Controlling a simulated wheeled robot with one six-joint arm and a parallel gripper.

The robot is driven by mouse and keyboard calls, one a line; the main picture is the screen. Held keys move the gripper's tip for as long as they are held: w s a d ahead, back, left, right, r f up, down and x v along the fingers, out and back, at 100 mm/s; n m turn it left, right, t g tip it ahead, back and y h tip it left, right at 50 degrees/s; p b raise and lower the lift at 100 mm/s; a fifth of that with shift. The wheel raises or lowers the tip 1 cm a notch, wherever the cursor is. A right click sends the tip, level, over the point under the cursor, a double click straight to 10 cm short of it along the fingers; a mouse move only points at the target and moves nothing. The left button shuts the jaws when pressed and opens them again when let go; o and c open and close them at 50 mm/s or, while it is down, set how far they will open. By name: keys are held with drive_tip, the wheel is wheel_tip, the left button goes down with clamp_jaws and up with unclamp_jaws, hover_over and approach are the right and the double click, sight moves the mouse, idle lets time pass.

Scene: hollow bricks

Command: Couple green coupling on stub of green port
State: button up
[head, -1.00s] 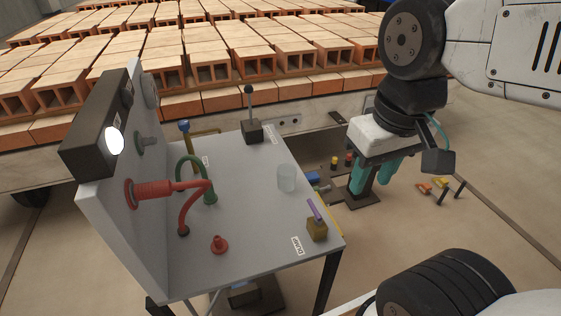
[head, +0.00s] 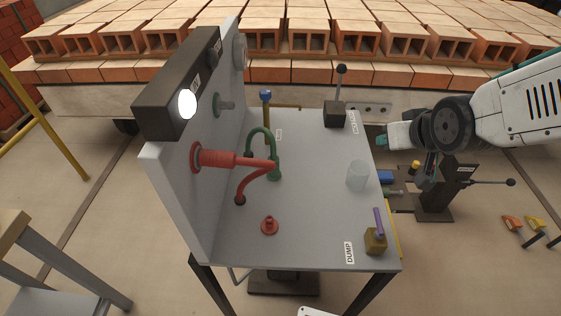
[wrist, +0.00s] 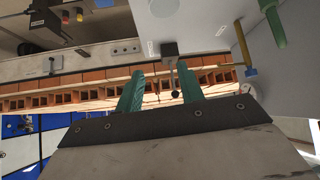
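The green coupling (head: 275,171) stands upright on the grey table, at the end of an arched green hose (head: 258,132). The top right of the wrist view shows green parts, likely this coupling (wrist: 275,25). The green port's grey-green stub (head: 224,105) sticks out of the upright panel, above and left of the coupling, with nothing on it. My gripper (head: 381,139) is beyond the table's right edge, pointing left, well apart from the coupling. In the wrist view its teal fingers (wrist: 160,92) are spread with nothing held between them.
A red coupling (head: 240,161) sits on the red port, close to the green hose. Bricks fill the back.

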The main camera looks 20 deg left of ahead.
drive_tip(key=w+a+f+n+t+y, duration=0.2)
drive_tip(key=a+f+n+y, duration=0.3)
drive_tip(key=a, duration=0.8)
drive_tip(key=t+y, duration=0.1)
drive_tip(key=y, duration=0.3)
approach(275, 151)
drive_tip(key=x, duration=1.1)
drive_tip(key=shift+s+f, duration=0.1)
drive_tip(key=shift+f, duration=0.05)
clamp_jaws()
